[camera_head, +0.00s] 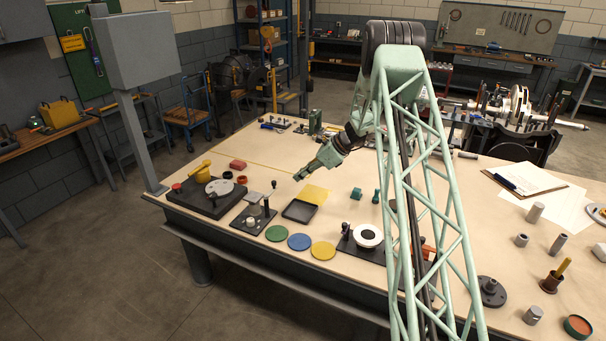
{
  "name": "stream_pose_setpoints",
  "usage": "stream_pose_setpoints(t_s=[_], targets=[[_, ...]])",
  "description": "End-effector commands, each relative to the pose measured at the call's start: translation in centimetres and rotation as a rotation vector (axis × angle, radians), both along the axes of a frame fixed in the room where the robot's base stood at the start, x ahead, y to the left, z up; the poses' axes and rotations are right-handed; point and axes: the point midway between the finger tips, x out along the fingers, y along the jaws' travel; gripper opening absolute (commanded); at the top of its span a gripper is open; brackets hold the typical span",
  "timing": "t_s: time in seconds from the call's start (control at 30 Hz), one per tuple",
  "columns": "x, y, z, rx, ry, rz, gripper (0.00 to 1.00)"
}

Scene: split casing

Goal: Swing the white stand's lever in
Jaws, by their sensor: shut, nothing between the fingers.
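A dark base (377,252) near the table's front edge carries a round white part (368,235) with a dark centre; it looks like the white stand. A short upright lever with a dark knob (345,228) stands at its left side. How far the lever is swung is too small to tell. My gripper (298,176) is shut and empty. It is above the table, up and to the left of the white stand, clear of it, and points down-left. My arm hides the area right of the stand.
A dark plate with upright posts (252,222) and a black tray (300,211) lie left of the stand. Green, blue (299,242) and yellow discs line the front edge. A dark casing (207,199) with a white disc and yellow handle sits at the left corner.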

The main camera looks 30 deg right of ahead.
Motion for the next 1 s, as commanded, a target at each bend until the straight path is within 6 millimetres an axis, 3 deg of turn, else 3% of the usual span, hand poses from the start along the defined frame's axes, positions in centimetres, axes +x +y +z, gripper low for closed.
stream_pose_setpoints(t_s=[0.43, 0.7, 1.0], targets=[[3.0, 2.9, -4.3, 0.001, 0.001, 0.002, 0.00], [5.1, 4.7, -4.1, 0.000, 0.000, 0.001, 0.00], [5.9, 5.3, -4.2, -0.001, 0.000, 0.001, 0.00]])
